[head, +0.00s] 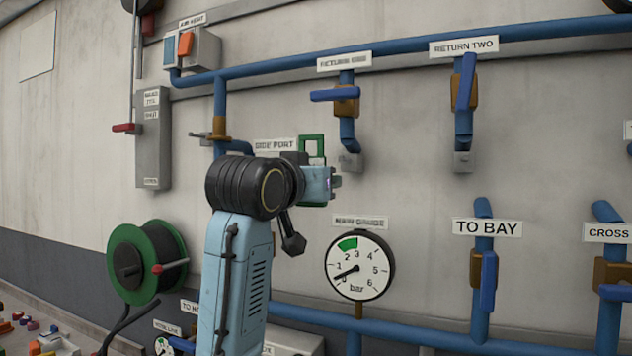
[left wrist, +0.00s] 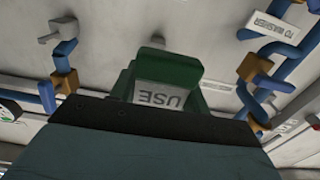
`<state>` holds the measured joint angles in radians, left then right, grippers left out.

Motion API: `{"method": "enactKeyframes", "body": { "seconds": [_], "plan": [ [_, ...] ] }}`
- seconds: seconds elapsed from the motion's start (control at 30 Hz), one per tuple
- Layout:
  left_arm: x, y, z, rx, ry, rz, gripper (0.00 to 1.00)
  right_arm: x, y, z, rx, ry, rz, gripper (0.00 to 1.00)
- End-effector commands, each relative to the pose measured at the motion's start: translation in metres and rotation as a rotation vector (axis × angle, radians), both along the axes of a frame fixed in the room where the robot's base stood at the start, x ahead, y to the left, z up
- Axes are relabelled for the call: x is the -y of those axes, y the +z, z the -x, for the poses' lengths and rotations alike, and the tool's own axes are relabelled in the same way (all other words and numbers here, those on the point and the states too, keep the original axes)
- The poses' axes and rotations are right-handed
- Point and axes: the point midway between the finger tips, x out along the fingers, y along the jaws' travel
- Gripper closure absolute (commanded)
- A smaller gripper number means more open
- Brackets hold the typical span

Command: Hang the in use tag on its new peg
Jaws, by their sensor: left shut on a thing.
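The in use tag (head: 312,146) is green with an open loop at its top. It stands up above my left gripper (head: 328,181), which is shut on it in front of the wall, left of the grey fitting below the RETURN ONE valve. In the left wrist view the tag (left wrist: 170,66) rises beyond the gripper's dark edge, and its pale plate reads USE, upside down. Its lower part is hidden by the gripper. I cannot make out a peg for certain. My right gripper is not in view.
A grey fitting (head: 350,162) ends the RETURN ONE pipe, close right of the tag. The pressure gauge (head: 359,266) sits below. A green hose reel (head: 118,250) is at left.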

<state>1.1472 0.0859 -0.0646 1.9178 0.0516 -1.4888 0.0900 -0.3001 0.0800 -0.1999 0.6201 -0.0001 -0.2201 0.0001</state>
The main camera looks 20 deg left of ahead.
Motion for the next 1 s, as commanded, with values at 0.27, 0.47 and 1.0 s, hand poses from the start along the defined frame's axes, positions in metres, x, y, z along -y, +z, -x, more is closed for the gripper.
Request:
{"method": "enactKeyframes", "body": {
  "seconds": [0.27,0.47,1.0],
  "plan": [
    [0.000,0.000,0.014,0.001,0.000,0.000,0.75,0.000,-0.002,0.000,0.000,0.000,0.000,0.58],
    [0.000,0.001,0.024,0.001,0.000,0.000,0.75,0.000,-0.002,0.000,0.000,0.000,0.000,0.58],
    [0.000,0.003,0.051,0.001,0.000,0.001,0.75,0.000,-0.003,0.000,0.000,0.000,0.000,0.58]
  ]
}}
